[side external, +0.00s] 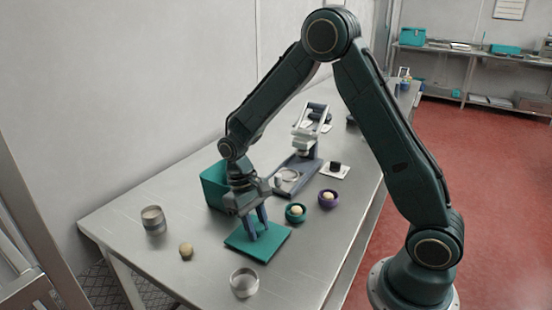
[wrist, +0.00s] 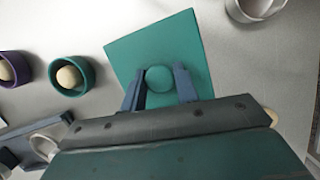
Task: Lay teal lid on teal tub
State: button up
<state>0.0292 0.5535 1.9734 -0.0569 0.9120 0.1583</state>
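The teal lid (side external: 240,243) is a flat square plate that lies on the table, or very close to it. Its round teal knob (wrist: 160,79) shows in the wrist view. My gripper (side external: 259,226) points down over the lid, with one finger on each side of the knob; it also shows in the wrist view (wrist: 160,86). The fingers are very close to the knob, and I cannot tell whether they press on it. The teal tub (side external: 213,186) stands behind my gripper, partly hidden by it. The tub's inside is not visible.
A green bowl (side external: 295,213) and a purple bowl (side external: 328,199), each with a pale ball, stand to the right. A grey stand (side external: 296,172) is behind them. Metal cups (side external: 153,220) (side external: 244,283) and a loose tan ball (side external: 186,250) are nearby.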

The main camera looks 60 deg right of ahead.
aim_at(261, 229)
jog(key=c, duration=0.4)
jog(key=shift+r, duration=0.1)
jog(key=shift+r, duration=0.1)
jog(key=shift+r, duration=2.35)
jog(key=shift+a, duration=0.1)
